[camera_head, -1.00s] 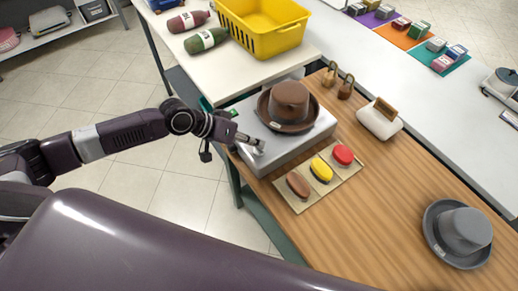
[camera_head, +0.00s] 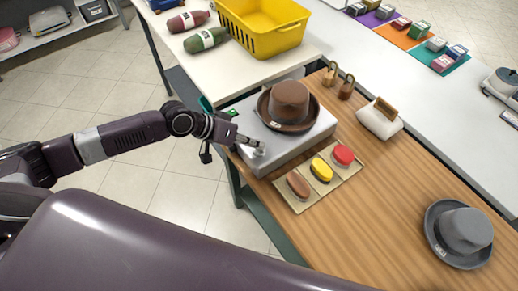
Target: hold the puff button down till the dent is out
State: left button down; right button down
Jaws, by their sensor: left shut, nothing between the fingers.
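A brown hat (camera_head: 290,103) sits crown up on a white-grey box-like machine (camera_head: 284,151) on the wooden table. I cannot make out a dent in its crown from here. My left gripper (camera_head: 259,147) is shut and empty, its tips at a small light round knob (camera_head: 259,152), likely the puff button, on the near left corner of the machine's top. The tips hide part of the knob, and I cannot tell whether it is pressed down. My right gripper is not in view.
A board (camera_head: 333,184) with brown, yellow and red oval pads lies in front of the machine. A grey hat (camera_head: 461,232) sits far right on the table (camera_head: 385,215). A white block with a brush (camera_head: 381,117) and two wooden items (camera_head: 338,83) stand behind. A yellow basket (camera_head: 277,41) is further back.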

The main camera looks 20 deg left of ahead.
aim_at(257, 150)
pick_arm(q)
jog(key=shift+f+b, duration=0.3)
jog(key=shift+f, duration=0.2)
dwell(0.5)
dwell(1.5)
dwell(0.8)
jog(key=shift+r+p, duration=0.9)
jog(key=shift+r, duration=0.05)
jog(key=shift+r, duration=0.1)
notch_tip(257, 150, up, 5)
jog(key=p, duration=0.5)
